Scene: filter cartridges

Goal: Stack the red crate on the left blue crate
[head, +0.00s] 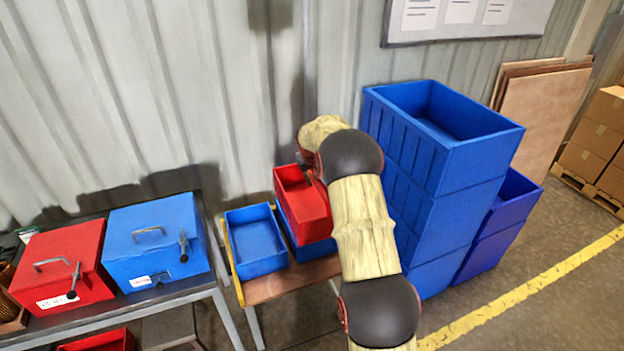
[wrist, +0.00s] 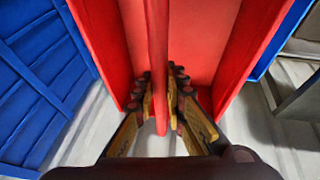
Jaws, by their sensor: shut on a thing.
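The red crate (head: 300,215) is in the middle of the head view, over the right blue crate (head: 312,251), which it mostly hides. I cannot tell whether it rests on that crate or hangs just above it. The left blue crate (head: 256,243) stands just to the left, upright, open and empty, on the small table. My gripper (wrist: 166,88) is shut on a thin upright red panel of the red crate, which also fills the middle of the wrist view (wrist: 205,45). In the head view my arm partly hides the gripper.
The small wooden table (head: 285,281) bears the crates. Tall stacks of big blue crates (head: 440,165) stand close on the right. On the left, a dark bench (head: 180,292) holds a red box (head: 60,265) and a blue box (head: 155,245). A corrugated wall (head: 150,90) is behind.

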